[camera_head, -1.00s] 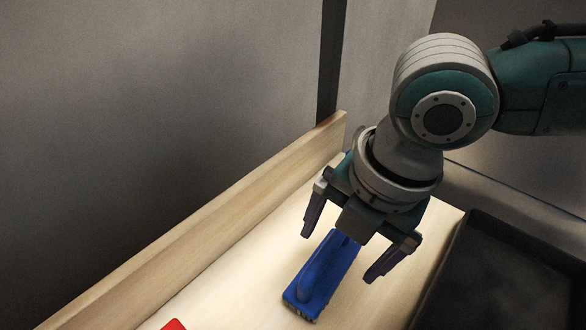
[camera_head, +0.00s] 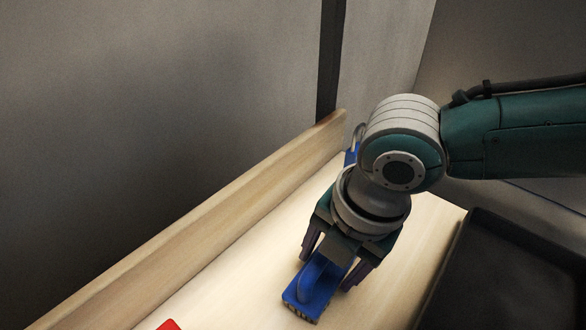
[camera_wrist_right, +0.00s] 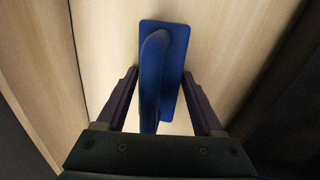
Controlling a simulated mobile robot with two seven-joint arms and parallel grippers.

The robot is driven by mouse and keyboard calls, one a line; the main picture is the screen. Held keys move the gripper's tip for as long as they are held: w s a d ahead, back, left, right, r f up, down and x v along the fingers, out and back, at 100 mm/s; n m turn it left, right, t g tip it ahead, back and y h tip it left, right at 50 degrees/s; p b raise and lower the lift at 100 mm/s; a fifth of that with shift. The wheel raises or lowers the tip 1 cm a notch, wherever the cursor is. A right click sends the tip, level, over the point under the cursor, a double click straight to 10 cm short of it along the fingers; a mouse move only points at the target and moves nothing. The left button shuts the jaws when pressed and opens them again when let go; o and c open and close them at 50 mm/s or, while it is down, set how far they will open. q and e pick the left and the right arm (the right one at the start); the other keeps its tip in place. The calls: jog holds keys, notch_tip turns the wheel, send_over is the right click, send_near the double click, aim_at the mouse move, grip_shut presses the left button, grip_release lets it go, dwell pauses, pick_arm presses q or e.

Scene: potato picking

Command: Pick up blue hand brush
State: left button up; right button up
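The blue hand brush (camera_head: 314,288) lies on the pale wooden surface in the head view, bristle edge toward the front. In the right wrist view its blue handle and flat block (camera_wrist_right: 172,45) run up the middle of the picture. My right gripper (camera_head: 325,274) is over the brush, one finger on each side. In the right wrist view the gripper (camera_wrist_right: 160,74) is open, with a gap between the left finger and the handle. The right finger is close to the block's edge; contact cannot be told. The rear of the brush is hidden by the gripper in the head view. My left gripper is not in view.
A wooden side board (camera_head: 215,228) runs along the left of the surface. A dark tray (camera_head: 452,262) stands at the right. A red object (camera_head: 170,325) is cut off at the bottom edge. Bare wood lies in front and left of the brush.

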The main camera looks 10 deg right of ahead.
jog(key=c, duration=1)
jog(key=shift+o, duration=0.2)
jog(key=shift+r, duration=0.15)
jog(key=shift+r, duration=0.3)
notch_tip(320, 180, up, 19)
jog(key=p, duration=0.3)
jog(key=shift+p, duration=0.3)
jog(key=shift+r, duration=0.1)
